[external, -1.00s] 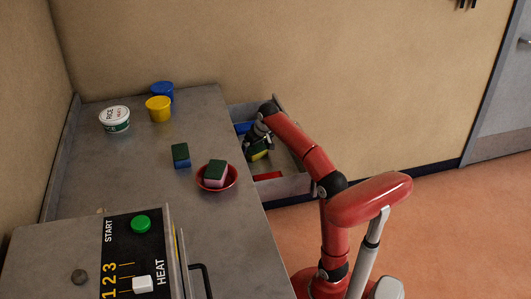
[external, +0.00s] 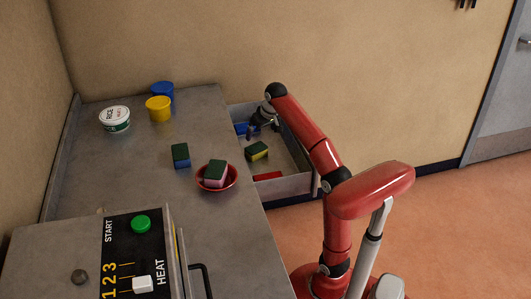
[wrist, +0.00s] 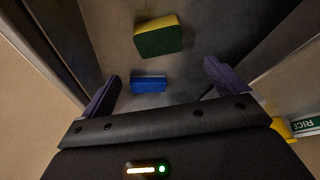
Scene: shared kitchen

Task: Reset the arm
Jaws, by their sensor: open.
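My gripper (external: 262,124) is above the open drawer (external: 296,187) at the counter's right side. In the wrist view my gripper (wrist: 160,88) has its two fingers spread apart with nothing held between them. A green and yellow sponge (external: 257,151) lies in the drawer, apart from my gripper; it also shows in the wrist view (wrist: 158,40). A blue item (external: 241,128) is at the drawer's back and shows between the fingers in the wrist view (wrist: 148,85), below them. A red item (external: 267,176) lies at the drawer's near end, partly hidden.
On the counter (external: 105,170) are a red bowl (external: 231,185) with a green and pink sponge (external: 215,172), a green and blue sponge (external: 181,156), a rice tub (external: 115,121), a yellow tub (external: 158,110) and a blue tub (external: 162,90). A control panel (external: 120,258) stands in front.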

